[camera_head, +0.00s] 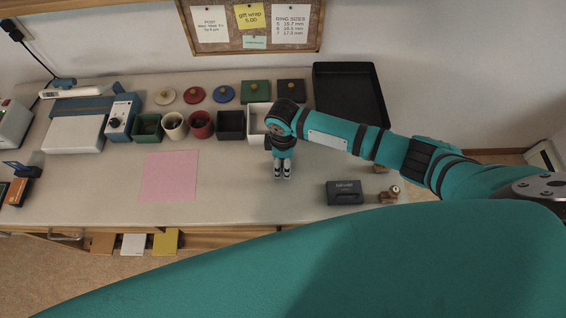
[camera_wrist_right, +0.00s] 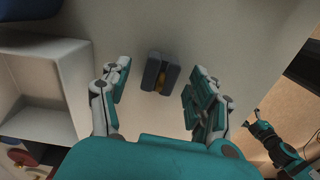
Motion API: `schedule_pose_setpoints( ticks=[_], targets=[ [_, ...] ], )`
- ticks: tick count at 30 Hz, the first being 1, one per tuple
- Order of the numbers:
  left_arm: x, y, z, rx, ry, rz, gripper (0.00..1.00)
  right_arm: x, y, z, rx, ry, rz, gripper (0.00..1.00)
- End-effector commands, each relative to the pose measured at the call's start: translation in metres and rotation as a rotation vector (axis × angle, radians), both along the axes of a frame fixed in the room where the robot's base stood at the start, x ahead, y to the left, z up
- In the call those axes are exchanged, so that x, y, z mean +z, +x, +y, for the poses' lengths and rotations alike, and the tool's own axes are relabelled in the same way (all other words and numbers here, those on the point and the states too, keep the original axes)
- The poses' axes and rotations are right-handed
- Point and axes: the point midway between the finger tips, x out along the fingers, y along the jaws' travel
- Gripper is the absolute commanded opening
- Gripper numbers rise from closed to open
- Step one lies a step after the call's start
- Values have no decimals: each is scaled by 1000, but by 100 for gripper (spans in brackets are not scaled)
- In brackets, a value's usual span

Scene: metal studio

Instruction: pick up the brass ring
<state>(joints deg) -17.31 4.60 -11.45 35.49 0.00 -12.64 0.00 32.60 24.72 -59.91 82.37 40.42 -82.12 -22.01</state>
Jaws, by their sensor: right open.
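My right gripper (camera_head: 282,176) is open and points down at the table in front of the white box. In the right wrist view, its fingers (camera_wrist_right: 158,98) stand apart on either side of a small dark grey holder (camera_wrist_right: 152,74). A brass-coloured piece, apparently the brass ring (camera_wrist_right: 161,80), shows in the slot of this holder, beyond the fingertips and not touched. In the head view the gripper hides the ring and holder. A small teal and black part, perhaps my left gripper (camera_wrist_right: 262,130), shows at the right of the wrist view; its jaws are unclear.
A row of open boxes and cups, with the white box (camera_head: 257,118) nearest, stands behind the gripper. A black tray (camera_head: 349,95) lies at the back right. A dark labelled block (camera_head: 344,192) and small wooden stand (camera_head: 388,196) are right. A pink sheet (camera_head: 169,176) lies left.

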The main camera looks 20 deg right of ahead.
Motion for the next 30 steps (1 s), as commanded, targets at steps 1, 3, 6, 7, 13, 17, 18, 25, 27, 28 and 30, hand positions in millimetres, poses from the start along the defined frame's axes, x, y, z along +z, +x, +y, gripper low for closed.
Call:
schedule_pose_setpoints(
  ticks=[1, 3, 6, 7, 13, 17, 18, 25, 27, 28, 30],
  targets=[
    [0, -1, 0, 0, 0, 1, 80, 0, 0, 0, 0, 0, 0, 62],
    [0, -1, 0, 0, 0, 2, 80, 0, 0, 0, 0, 0, 0, 60],
    [0, -1, 0, 0, 0, 1, 80, 0, 0, 0, 0, -1, 0, 47],
    [0, -1, 0, 0, 0, 1, 80, 0, 0, 0, 0, -1, 0, 43],
    [0, 0, 0, 1, 0, 1, 80, 0, 0, 0, -1, -1, 0, 17],
    [0, 1, 0, 1, 0, -1, 80, 0, 0, 0, -1, -1, 0, 14],
    [0, 1, 0, 1, 0, -1, 80, 0, 0, 0, -1, -1, 0, 14],
    [-2, 2, 0, 0, -1, -3, 80, 5, 0, 0, -1, -1, 0, 14],
    [-4, 3, 0, 0, -1, -4, 80, 11, 1, 0, -1, 1, -1, 14],
    [-5, 3, 0, 0, -1, -5, 80, 13, 1, 0, -1, 0, -1, 14],
    [-7, 3, 0, 0, -1, -5, 80, 22, 1, 0, 0, 1, -3, 14]
  ],
)
